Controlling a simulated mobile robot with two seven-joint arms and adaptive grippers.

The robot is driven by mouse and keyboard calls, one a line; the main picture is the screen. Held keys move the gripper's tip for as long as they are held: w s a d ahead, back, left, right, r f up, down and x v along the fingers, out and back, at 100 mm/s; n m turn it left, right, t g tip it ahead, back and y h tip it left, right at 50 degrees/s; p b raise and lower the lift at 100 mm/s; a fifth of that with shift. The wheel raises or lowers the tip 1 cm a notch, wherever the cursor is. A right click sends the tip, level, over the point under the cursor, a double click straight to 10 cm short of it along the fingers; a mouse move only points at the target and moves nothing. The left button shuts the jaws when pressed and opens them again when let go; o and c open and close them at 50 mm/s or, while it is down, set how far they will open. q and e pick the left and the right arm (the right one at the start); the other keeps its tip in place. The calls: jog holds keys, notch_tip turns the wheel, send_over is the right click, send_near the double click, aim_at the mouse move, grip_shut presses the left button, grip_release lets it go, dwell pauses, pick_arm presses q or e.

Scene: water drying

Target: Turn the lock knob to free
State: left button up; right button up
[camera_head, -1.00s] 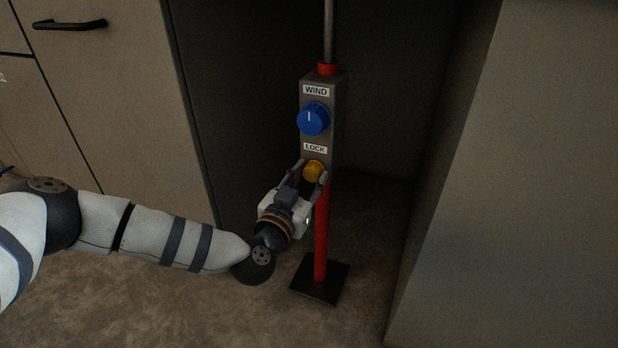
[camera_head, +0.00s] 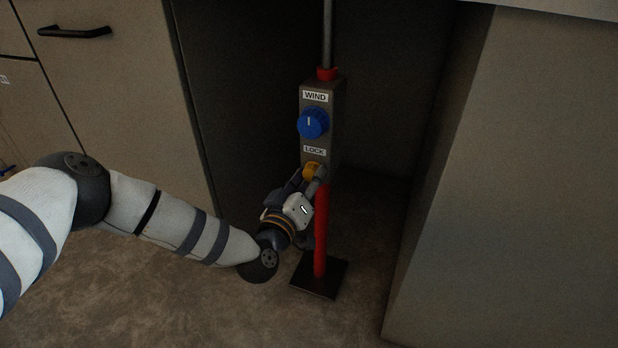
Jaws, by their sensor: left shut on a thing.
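The yellow lock knob (camera_head: 312,170) sits on the lower front of a grey control box (camera_head: 338,120), just under the white LOCK label (camera_head: 314,151). My left gripper (camera_head: 314,178) comes from below left and is shut on the knob, with its fingers at the knob's sides. The gripper is rolled so one finger shows in front, at the right, and covers part of the knob. The knob's pointer mark cannot be seen. My right gripper is not in view.
A blue knob (camera_head: 312,123) under the WIND label (camera_head: 315,97) is above the lock knob. A red post (camera_head: 321,235) on a black base plate (camera_head: 319,277) carries the box. Cabinet walls stand left (camera_head: 125,100) and right (camera_head: 510,180) of this recess.

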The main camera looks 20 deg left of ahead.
pick_arm(q)
jog(key=n, duration=0.4)
jog(key=shift+d+n, duration=0.1)
jog(key=shift+n, duration=0.3)
jog(key=n+b, duration=0.1)
jog(key=n, duration=0.2)
jog(key=shift+n, duration=0.3)
jog(key=n, duration=0.3)
jog(key=shift+b, duration=0.3)
jog(key=shift+d+n+b, duration=0.1)
jog(key=shift+n+b, duration=0.35)
jog(key=shift+n, duration=1.55)
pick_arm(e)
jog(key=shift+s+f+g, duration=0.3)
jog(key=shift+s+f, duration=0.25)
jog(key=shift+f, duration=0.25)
pick_arm(q)
jog(key=shift+r, duration=0.1)
jog(key=o, duration=1.1)
jog(key=shift+n, duration=0.3)
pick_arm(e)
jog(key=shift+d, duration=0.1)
pick_arm(q)
jog(key=shift+o, duration=0.2)
jog(key=s, duration=1.2)
jog(key=shift+a, duration=0.25)
